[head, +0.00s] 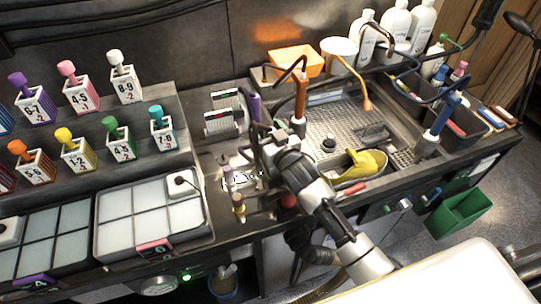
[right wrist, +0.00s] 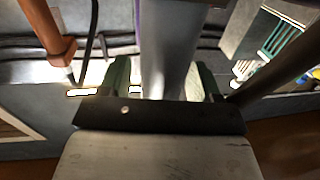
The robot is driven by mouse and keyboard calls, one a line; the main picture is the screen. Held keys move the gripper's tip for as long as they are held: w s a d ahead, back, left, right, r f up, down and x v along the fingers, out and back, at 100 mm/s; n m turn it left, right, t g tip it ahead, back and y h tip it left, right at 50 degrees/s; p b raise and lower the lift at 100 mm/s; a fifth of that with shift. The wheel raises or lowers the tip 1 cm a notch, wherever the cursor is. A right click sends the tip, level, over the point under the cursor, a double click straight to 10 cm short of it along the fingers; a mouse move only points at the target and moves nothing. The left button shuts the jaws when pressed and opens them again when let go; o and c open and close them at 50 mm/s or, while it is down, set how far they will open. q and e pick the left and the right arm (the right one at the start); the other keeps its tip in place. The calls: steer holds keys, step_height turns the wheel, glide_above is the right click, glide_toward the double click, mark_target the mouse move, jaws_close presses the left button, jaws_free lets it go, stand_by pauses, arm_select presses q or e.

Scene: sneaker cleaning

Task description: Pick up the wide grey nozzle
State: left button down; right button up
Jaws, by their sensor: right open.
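My right gripper (head: 252,138) reaches over the workbench in the head view, beside a small rack and a purple upright piece. In the right wrist view its two dark green fingers (right wrist: 162,80) are open. A smooth grey piece that widens toward one end, apparently the wide grey nozzle (right wrist: 168,45), stands between the fingers. A purple strip runs along its left edge. I cannot tell whether the fingers touch it. In the head view my own gripper and arm hide most of that spot, and I cannot make out the nozzle there. My left gripper is not in view.
A rack (head: 223,122) with labelled plates stands left of my gripper. An orange-brown tool (head: 300,90) rises close behind.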

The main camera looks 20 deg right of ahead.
steer(key=shift+c, duration=0.6)
jaws_close()
steer(key=shift+r, duration=0.15)
